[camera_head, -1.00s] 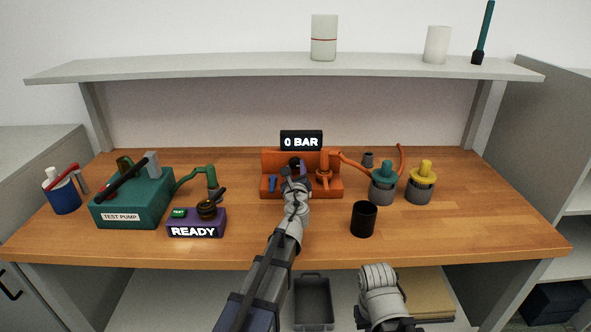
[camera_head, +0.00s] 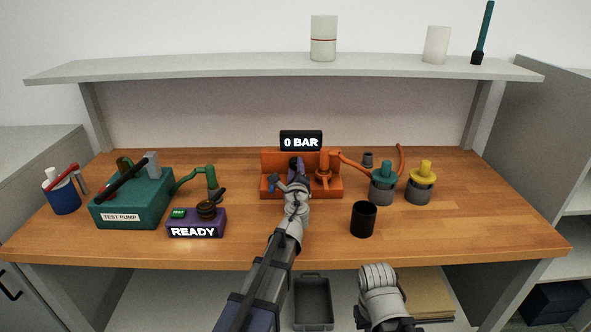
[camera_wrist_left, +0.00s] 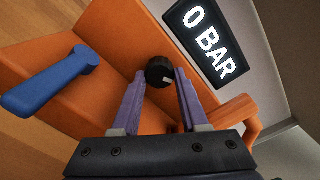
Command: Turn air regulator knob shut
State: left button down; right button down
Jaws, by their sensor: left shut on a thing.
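The orange air regulator panel (camera_head: 331,186) stands at the back middle of the bench under a black "0 BAR" display (camera_head: 301,141). The black knob (camera_wrist_left: 160,72) with a pale mark sits on its front. My left gripper (camera_wrist_left: 161,77) has its two purple fingers on either side of the knob, shut on it. In the head view the left gripper (camera_head: 296,168) and wrist hide the knob. A blue lever (camera_wrist_left: 50,82) sticks out of the panel beside the gripper. My right arm is low at the front; its gripper does not show.
A black cup (camera_head: 363,219) and teal-topped (camera_head: 382,183) and yellow-topped (camera_head: 421,182) fittings stand right of the panel. A teal test pump (camera_head: 133,199) and a purple "READY" box (camera_head: 196,222) stand left. A shelf (camera_head: 280,66) runs above the bench.

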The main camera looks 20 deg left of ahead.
pick_arm(q)
jog(key=n, duration=0.6)
jog(key=shift+r+n, duration=0.1)
jog(key=shift+n, duration=0.2)
jog(key=n, duration=0.5)
jog(key=shift+n, duration=0.3)
jog(key=shift+c, duration=2.1)
grip_release()
jog(key=v, duration=0.8)
jog(key=shift+r, duration=0.1)
jog(key=shift+w, duration=0.1)
